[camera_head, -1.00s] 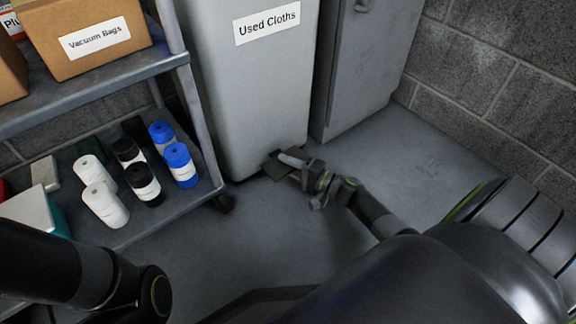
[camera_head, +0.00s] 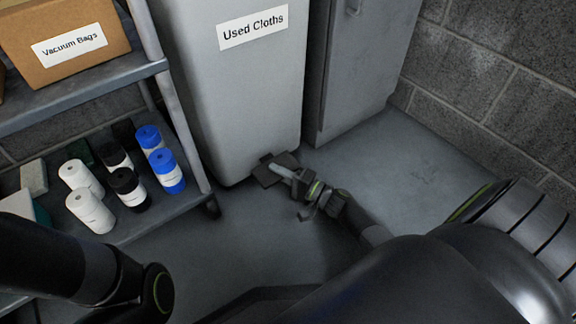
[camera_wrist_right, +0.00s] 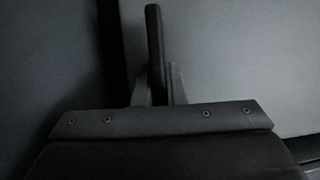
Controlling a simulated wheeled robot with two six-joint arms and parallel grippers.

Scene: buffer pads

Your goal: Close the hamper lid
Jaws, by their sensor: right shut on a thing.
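The hamper (camera_head: 240,105) is a tall light-grey bin labelled "Used Cloths" at the top centre of the head view. Its top and lid are out of view. A dark flat foot pedal (camera_head: 266,174) sticks out low at its front base. My right gripper (camera_head: 284,174) is at this pedal, close to the floor, and shut on it. In the right wrist view the pedal (camera_wrist_right: 154,45) shows edge-on as a dark upright bar between the two fingers (camera_wrist_right: 155,88). My left arm enters at the lower left of the head view; its gripper is not visible.
A grey shelf cart (camera_head: 150,215) stands left of the hamper with rolls (camera_head: 90,211) and a "Vacuum Bags" box (camera_head: 65,45). A grey cabinet (camera_head: 360,70) stands right of the hamper, before a block wall (camera_head: 500,80). The floor (camera_head: 420,170) at right is clear.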

